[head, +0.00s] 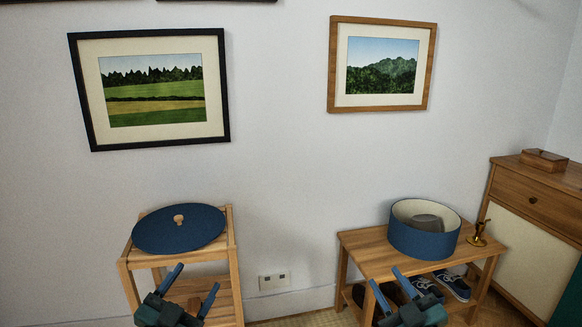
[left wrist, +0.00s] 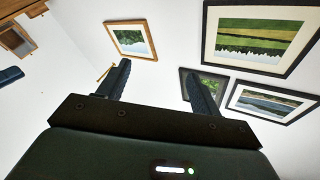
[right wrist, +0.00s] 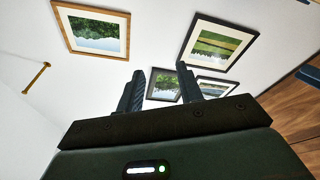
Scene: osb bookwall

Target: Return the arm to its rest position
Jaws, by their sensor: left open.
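My left gripper (head: 192,279) is low in the head view, in front of the small wooden stand (head: 234,262). Its two fingers are spread with nothing between them, as the left wrist view (left wrist: 156,76) also shows. My right gripper (head: 386,278) is low in front of the wooden bench (head: 362,246). Its fingers stand apart and empty in the right wrist view (right wrist: 161,80). Both grippers point up toward the wall, apart from the furniture as far as I can tell. Most of both arms is out of view.
A blue round lid (head: 178,234) with a knob lies on the stand. A blue round box (head: 424,240) stands open on the bench, with a grey item inside, beside a brass holder (head: 478,236). Shoes (head: 452,284) sit below. A wooden cabinet (head: 530,205) stands right.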

